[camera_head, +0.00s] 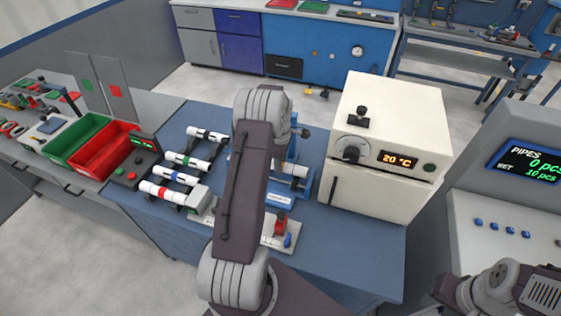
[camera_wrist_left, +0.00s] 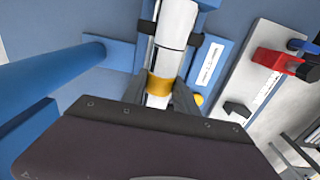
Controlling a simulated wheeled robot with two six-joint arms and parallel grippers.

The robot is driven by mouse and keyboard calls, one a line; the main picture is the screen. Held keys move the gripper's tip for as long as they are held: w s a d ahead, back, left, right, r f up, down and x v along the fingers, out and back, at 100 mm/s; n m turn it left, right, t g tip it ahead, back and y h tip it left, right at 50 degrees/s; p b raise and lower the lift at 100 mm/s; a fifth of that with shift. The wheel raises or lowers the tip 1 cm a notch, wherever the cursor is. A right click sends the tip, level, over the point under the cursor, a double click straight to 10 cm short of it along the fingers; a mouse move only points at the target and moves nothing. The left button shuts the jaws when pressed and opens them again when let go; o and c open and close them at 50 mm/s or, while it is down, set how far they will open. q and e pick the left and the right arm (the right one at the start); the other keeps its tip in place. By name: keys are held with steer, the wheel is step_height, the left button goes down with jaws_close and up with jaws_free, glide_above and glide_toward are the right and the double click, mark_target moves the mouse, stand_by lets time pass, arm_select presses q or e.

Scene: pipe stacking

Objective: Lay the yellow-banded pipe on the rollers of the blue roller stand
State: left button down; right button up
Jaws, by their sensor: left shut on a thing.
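The yellow-banded pipe is white; its yellow band (camera_wrist_left: 160,85) sits between the fingers of my left gripper (camera_wrist_left: 165,92) in the left wrist view. The gripper is shut on it. Ahead of the band, the white pipe (camera_wrist_left: 172,35) passes between black roller parts (camera_wrist_left: 147,27) of the blue roller stand (camera_wrist_left: 118,55). I cannot tell whether it rests on them. In the head view my left arm hides the gripper and most of the stand; a white pipe end (camera_head: 294,170) shows right of the arm. My right gripper is out of view.
Several banded pipes (camera_head: 170,193) lie on black supports at the blue table's left. A white oven-like box (camera_head: 385,140) stands right of the stand. A red clamp-like part (camera_head: 281,224) sits on a plate in front. Green (camera_head: 78,140) and red (camera_head: 100,155) bins stand farther left.

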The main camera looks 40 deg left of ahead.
arm_select(q)
steer(key=shift+s, duration=0.1)
steer(key=shift+f, duration=0.5)
stand_by(0.7)
steer(key=c, duration=0.9)
jaws_free()
steer(key=shift+o, duration=0.2)
step_height(320, 180, up, 9)
steer(key=shift+r+b, duration=0.1)
steer(key=shift+b, duration=0.35)
